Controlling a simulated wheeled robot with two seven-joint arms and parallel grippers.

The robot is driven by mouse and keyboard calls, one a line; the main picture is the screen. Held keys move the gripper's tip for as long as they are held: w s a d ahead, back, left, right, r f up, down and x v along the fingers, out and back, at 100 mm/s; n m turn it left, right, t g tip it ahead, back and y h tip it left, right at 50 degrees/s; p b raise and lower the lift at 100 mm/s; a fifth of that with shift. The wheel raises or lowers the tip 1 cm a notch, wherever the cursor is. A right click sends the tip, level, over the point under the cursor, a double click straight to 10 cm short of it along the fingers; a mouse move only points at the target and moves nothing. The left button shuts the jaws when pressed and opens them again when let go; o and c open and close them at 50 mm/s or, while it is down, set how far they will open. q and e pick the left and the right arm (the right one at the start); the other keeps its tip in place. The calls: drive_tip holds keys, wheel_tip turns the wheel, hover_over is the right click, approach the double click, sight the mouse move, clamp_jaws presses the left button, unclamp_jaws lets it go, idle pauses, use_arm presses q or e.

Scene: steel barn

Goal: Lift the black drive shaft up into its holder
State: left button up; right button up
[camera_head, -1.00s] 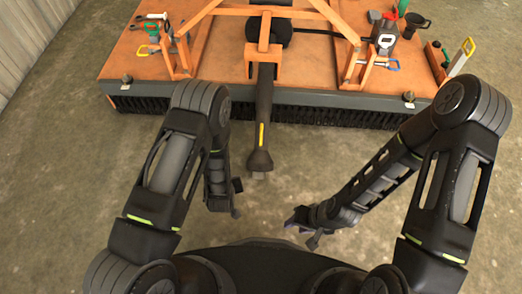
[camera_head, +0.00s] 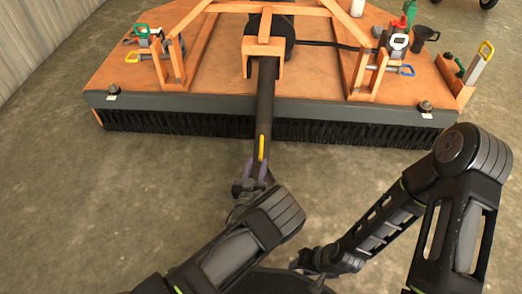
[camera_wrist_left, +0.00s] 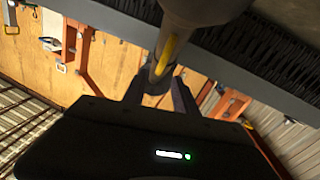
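The black drive shaft (camera_head: 265,105) with a yellow stripe slopes down from the sweeper toward me in the head view. Its near end is hidden by my left gripper. The orange bracket (camera_head: 265,50), seemingly its holder, stands around the shaft's upper part. My left gripper (camera_head: 255,170) has its purple-tipped fingers on either side of the shaft, just below the stripe. In the left wrist view the shaft (camera_wrist_left: 172,50) passes between the fingers; whether both press on it is unclear. My right gripper (camera_head: 305,260) is low near my base, apart from the shaft, its fingers partly hidden.
The orange sweeper deck (camera_head: 205,75) with black bristles (camera_head: 180,123) lies ahead. Clamps and tools sit on it at left and right. A cup (camera_head: 422,38) stands at the back right. The concrete floor (camera_head: 110,190) is clear on both sides of the shaft.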

sight(260, 152)
use_arm(q)
drive_tip(key=shift+w+f+b, duration=0.15)
drive_tip(key=shift+w+b, duration=0.5)
drive_tip(key=shift+w, duration=0.8)
drive_tip(key=shift+w+d+f, duration=0.1)
drive_tip(key=shift+w+f, duration=0.05)
drive_tip(key=shift+f, duration=0.1)
drive_tip(key=shift+w, duration=0.35)
drive_tip(key=w, duration=0.1)
drive_tip(key=w+b, duration=0.2)
drive_tip(key=shift+w+d+r, duration=0.15)
drive_tip(key=shift+d+r, duration=0.1)
drive_tip(key=shift+d, duration=0.1)
drive_tip(key=shift+w+r, duration=0.15)
drive_tip(key=shift+w, duration=0.15)
clamp_jaws()
